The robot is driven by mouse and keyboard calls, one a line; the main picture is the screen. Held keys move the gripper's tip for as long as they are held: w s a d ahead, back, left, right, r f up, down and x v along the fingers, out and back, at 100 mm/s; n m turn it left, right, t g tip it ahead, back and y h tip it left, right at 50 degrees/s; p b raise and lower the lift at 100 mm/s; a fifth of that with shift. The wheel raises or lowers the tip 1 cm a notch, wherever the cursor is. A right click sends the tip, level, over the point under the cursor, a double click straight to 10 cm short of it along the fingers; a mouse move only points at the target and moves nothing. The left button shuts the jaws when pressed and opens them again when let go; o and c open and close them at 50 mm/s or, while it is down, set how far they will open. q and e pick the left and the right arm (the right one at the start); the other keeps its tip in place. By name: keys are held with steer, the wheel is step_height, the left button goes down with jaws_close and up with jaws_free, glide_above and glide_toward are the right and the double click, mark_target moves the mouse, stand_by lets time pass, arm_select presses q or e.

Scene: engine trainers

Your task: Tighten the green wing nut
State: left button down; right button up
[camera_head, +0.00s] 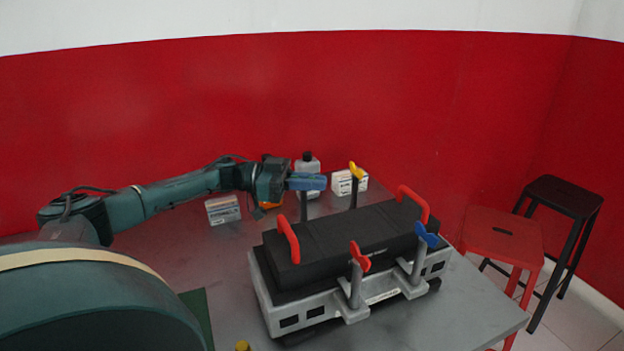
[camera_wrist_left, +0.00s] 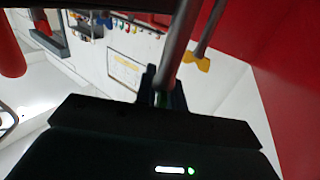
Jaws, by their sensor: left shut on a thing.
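The engine trainer (camera_head: 330,245) is a black block in a grey base on the table, with several posts carrying coloured wing nuts. My left gripper (camera_head: 310,182) is at the back left post (camera_head: 303,207), its fingers around the post's top. In the left wrist view the gripper (camera_wrist_left: 162,90) is shut around the post (camera_wrist_left: 178,45), and a sliver of the green wing nut (camera_wrist_left: 160,98) shows between the fingers. The fingers hide the rest of the nut, and the head view does not show it. My right gripper is not in view.
The yellow wing nut (camera_head: 356,170), red wing nut (camera_head: 360,256) and blue wing nut (camera_head: 426,235) top nearby posts. Red handles (camera_head: 288,240) rise from the block. A grey bottle (camera_head: 307,164) and white boxes (camera_head: 223,210) stand behind. The table's right front is clear.

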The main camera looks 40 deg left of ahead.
arm_select(q)
steer(key=m+g+h+b, duration=0.1)
steer(key=m+g+h, duration=0.1)
steer(key=g, duration=0.2)
steer(key=shift+d+f+m+b, duration=0.1)
steer(key=shift+m+b, duration=0.3)
steer(key=m+g+b, duration=0.1)
steer(key=g, duration=0.1)
steer(key=shift+s+m+g+h+b, duration=0.25)
steer(key=shift+m+g+h+b, duration=0.05)
steer(key=shift+m+g+b, duration=0.5)
steer(key=shift+g, duration=0.2)
steer(key=shift+s+m+g, duration=0.15)
steer(key=shift+m+g, duration=0.15)
steer(key=shift+g, duration=0.2)
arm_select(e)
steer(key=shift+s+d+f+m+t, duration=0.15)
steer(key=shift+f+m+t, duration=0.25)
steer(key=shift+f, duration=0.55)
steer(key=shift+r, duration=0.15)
arm_select(q)
steer(key=c, duration=1.6)
jaws_free()
